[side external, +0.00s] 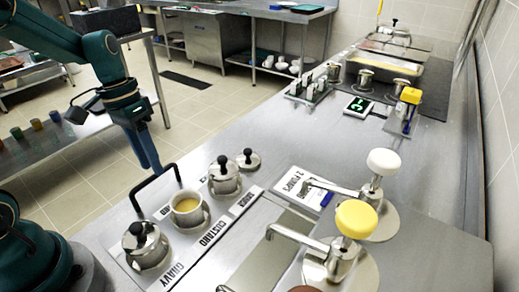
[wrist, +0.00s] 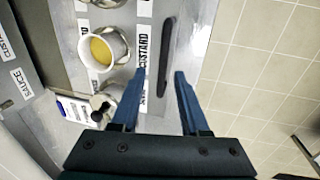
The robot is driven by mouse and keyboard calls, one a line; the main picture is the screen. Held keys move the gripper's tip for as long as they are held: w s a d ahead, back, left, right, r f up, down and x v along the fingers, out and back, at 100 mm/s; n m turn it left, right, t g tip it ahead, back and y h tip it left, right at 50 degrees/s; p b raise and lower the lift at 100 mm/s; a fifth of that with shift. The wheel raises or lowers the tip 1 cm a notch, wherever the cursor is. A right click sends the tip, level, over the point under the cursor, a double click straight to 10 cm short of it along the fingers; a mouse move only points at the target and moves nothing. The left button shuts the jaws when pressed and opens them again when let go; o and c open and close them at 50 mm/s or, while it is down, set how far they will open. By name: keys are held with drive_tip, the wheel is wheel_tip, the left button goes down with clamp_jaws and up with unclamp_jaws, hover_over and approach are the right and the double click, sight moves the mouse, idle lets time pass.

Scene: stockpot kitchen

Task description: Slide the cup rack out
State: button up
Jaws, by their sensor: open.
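The cup rack is a flat metal panel (side external: 188,243) set in the counter, with labels and a black bar handle (side external: 152,186) along its left edge. It carries a lidded cup (side external: 145,247), an open cup of yellow liquid (side external: 188,211) and another lidded cup (side external: 224,177). My gripper (side external: 150,168) is open and empty, pointing down close to the handle. In the wrist view, the handle (wrist: 166,55) lies lengthwise between the lines of my two fingertips (wrist: 160,73). I cannot tell whether the fingers touch it.
Pump dispensers with a yellow knob (side external: 355,219) and a white knob (side external: 384,162) stand right of the rack. A loose black-knobbed lid (side external: 248,160) sits behind the cups. Open floor (side external: 90,175) lies left of the counter.

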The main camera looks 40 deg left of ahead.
drive_tip(key=r, duration=0.3)
drive_tip(key=shift+a+r, duration=0.15)
drive_tip(key=shift+a, duration=0.2)
drive_tip(key=s+d+r+t+y, duration=0.2)
drive_tip(key=s+d+r+t, duration=0.3)
drive_tip(key=s+d, duration=0.3)
drive_tip(key=shift+s+d+t, duration=0.3)
drive_tip(key=shift+s+d, duration=0.05)
drive_tip(key=shift+d, duration=0.1)
drive_tip(key=shift+r, duration=0.1)
idle(0.8)
